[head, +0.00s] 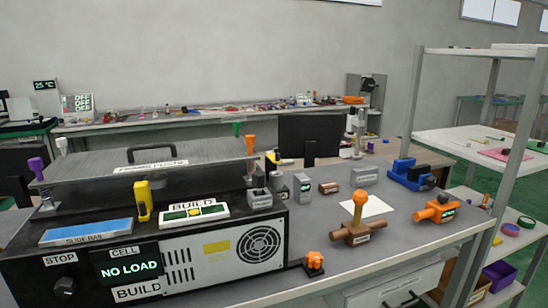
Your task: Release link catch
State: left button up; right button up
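No part reads clearly as a link catch, so I cannot tell which fixture it is. On the dark machine stand a yellow upright clip (143,203), a grey slotted block (260,199) and a panel (195,214) labelled BUILD. A grey plate (145,165) with a black handle has a purple lever (37,166) at its left and an orange lever (250,146) at its right. On the bench to the right are a brown fixture (352,236) with an upright orange knob lever (359,203) and an orange fixture (437,210). Neither of my grippers is in view.
The machine's screen (129,270) reads NO LOAD. A small orange knob (315,262) sits near the bench's front edge. A blue vise (410,174) stands at the back right. A metal shelf post (404,130) rises at the right. Bare bench (310,226) lies between the machine and brown fixture.

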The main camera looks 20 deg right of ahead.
aim_at(275, 159)
jog(key=k, duration=0.5)
jog(key=u, duration=1.05)
jog(key=i, duration=0.85)
jog(key=z, duration=1.2)
